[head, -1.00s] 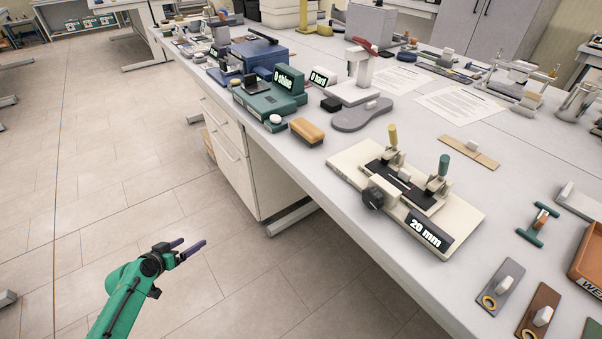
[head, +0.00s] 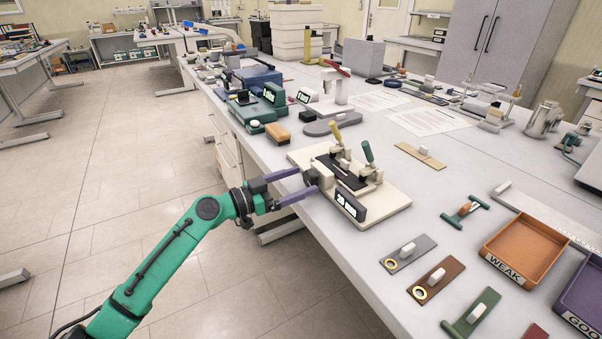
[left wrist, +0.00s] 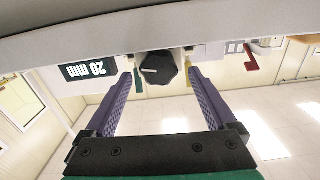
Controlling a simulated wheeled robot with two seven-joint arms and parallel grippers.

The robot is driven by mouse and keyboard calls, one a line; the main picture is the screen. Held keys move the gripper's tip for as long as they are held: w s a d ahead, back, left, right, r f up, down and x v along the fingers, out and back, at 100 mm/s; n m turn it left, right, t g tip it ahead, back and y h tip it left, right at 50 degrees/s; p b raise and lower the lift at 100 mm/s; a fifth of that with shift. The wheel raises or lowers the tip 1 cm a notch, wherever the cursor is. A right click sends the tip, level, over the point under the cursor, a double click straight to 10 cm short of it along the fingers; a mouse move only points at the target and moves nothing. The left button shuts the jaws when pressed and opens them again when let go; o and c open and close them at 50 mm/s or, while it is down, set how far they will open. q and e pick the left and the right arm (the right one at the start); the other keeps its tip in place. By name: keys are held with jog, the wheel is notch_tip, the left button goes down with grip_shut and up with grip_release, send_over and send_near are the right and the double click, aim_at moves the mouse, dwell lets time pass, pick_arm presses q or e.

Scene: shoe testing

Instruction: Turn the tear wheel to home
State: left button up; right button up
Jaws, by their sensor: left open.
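The tear tester is a cream machine (head: 392,205) near the table's front edge, with a dark "20 mm" display (head: 348,204) and two upright levers, one yellow and one green. Its black wheel (head: 309,178) is on the side facing my left arm. In the left wrist view the wheel (left wrist: 158,68) shows a pale pointer line and appears between the fingertips, with gaps on both sides. My left gripper (head: 308,181) is open, its purple fingers reaching to the wheel from the left. I cannot tell if they touch it. My right gripper is not in view.
Several sample plates, such as the grey one (head: 408,254), and an orange "WEAK" tray (head: 526,247) lie to the right. The floor left of the table is clear.

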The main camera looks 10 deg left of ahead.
pick_arm(q)
jog(key=shift+w+d, duration=0.2)
jog(key=shift+d, duration=0.25)
jog(key=shift+w+f, duration=0.1)
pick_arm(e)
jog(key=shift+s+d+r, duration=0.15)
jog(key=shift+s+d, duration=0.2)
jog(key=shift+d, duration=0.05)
pick_arm(q)
jog(key=c, duration=1.4)
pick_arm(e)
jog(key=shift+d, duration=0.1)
pick_arm(q)
jog(key=n+b, duration=0.1)
jog(key=n, duration=0.2)
jog(key=shift+n, duration=2)
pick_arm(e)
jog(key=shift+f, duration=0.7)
